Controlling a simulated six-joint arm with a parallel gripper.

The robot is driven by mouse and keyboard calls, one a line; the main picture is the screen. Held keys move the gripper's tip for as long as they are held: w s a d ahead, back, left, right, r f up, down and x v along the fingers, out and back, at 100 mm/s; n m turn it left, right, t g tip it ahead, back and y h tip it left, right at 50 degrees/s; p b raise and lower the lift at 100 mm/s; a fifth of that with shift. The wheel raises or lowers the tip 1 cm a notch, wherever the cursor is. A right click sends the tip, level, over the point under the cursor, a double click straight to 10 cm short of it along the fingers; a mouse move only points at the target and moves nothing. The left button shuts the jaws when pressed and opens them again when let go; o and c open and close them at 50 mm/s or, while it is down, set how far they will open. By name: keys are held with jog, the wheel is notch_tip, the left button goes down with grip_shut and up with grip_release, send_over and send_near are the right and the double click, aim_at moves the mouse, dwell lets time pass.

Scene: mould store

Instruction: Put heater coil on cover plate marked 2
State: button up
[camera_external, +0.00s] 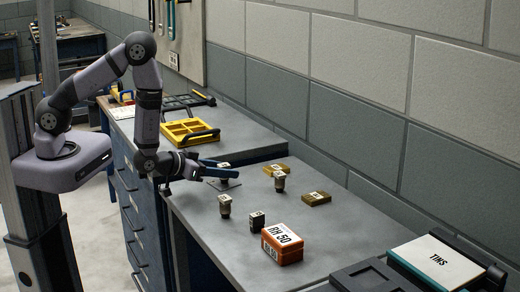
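My gripper (222,168), with blue fingers, is low over the back left of the grey bench. A small piece with a white top (224,165) shows at its fingertips, above a thin grey plate (225,184); whether the fingers are shut on it is unclear. Small dark cylinders with pale tops stand at the front left (225,206), the front middle (257,221) and the back (279,182). I cannot tell which is the heater coil. Flat brass-coloured plates with white labels lie at the back (275,170) and right (316,198); their marks are too small to read.
An orange box (282,244) marked RH 50 stands at the front of the bench. A case marked TINS (438,262) is at the lower right. A yellow tray (189,131) sits on the farther bench. A block wall bounds the right side.

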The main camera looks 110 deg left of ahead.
aim_at(219, 166)
jog(key=shift+r, duration=0.1)
jog(key=shift+r+p, duration=0.15)
jog(key=shift+p, duration=0.15)
jog(key=shift+s+d, duration=0.2)
jog(key=shift+d, duration=0.05)
jog(key=v, duration=0.2)
jog(key=p+v, duration=0.2)
jog(key=v, duration=0.1)
jog(key=shift+s+d+r, duration=0.15)
jog(key=shift+d+r, duration=0.05)
jog(key=shift+r, duration=0.25)
jog(key=p+v, duration=0.3)
jog(key=p, duration=0.1)
jog(key=shift+s+d, duration=0.1)
jog(key=shift+p+v, duration=1)
jog(key=shift+v, duration=0.15)
jog(key=shift+f, duration=0.2)
jog(key=shift+d, duration=0.1)
